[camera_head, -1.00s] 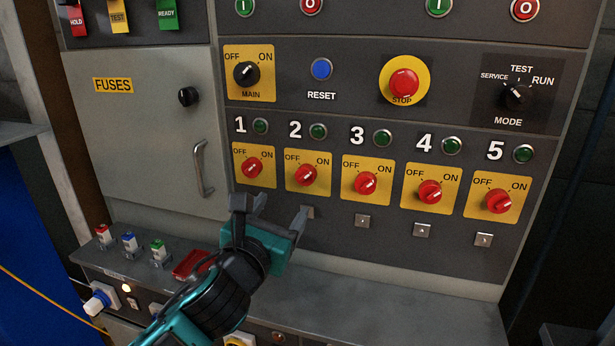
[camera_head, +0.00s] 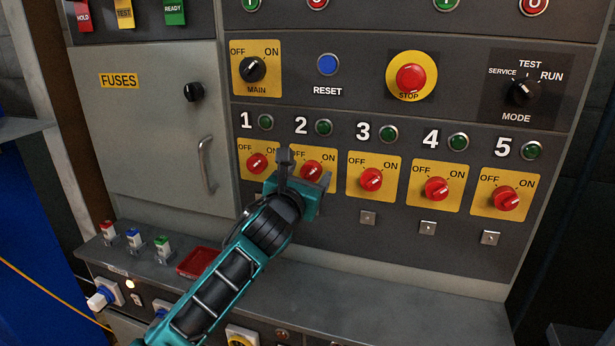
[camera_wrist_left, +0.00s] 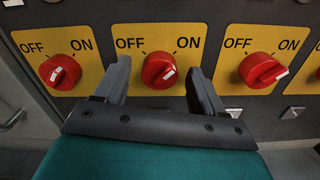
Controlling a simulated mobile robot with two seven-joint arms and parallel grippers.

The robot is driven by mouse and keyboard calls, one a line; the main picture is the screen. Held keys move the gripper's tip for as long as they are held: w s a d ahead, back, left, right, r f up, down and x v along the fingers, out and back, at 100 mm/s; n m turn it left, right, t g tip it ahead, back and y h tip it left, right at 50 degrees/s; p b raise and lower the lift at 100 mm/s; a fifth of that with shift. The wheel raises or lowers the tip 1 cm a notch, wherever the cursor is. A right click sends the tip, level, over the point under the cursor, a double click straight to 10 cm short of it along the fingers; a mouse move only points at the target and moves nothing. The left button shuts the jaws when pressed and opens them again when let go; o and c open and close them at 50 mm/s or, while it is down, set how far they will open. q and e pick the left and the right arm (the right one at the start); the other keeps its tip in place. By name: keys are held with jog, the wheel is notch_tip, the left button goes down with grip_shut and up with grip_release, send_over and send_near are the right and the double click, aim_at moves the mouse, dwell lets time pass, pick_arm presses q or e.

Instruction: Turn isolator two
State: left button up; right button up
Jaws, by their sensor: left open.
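Isolator two is a red rotary knob (camera_head: 311,170) on a yellow OFF/ON plate, under the number 2 on the dark panel. My left gripper (camera_head: 305,168) is open in front of it, its fingers and body covering the plate's lower left part. In the left wrist view the knob (camera_wrist_left: 159,70) sits between the two open fingers (camera_wrist_left: 158,76), which stand on its left and right, apart from it. I cannot tell how deep the fingertips reach. My right gripper is not in view.
Isolator one (camera_head: 257,163) and isolator three (camera_head: 371,179) are close on either side. Above are the main switch (camera_head: 252,68), reset button (camera_head: 328,64) and stop button (camera_head: 410,77). A fuse door handle (camera_head: 207,165) is at left. A ledge (camera_head: 330,270) runs below.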

pick_arm(q)
jog(key=shift+w, duration=0.1)
jog(key=c, duration=1.1)
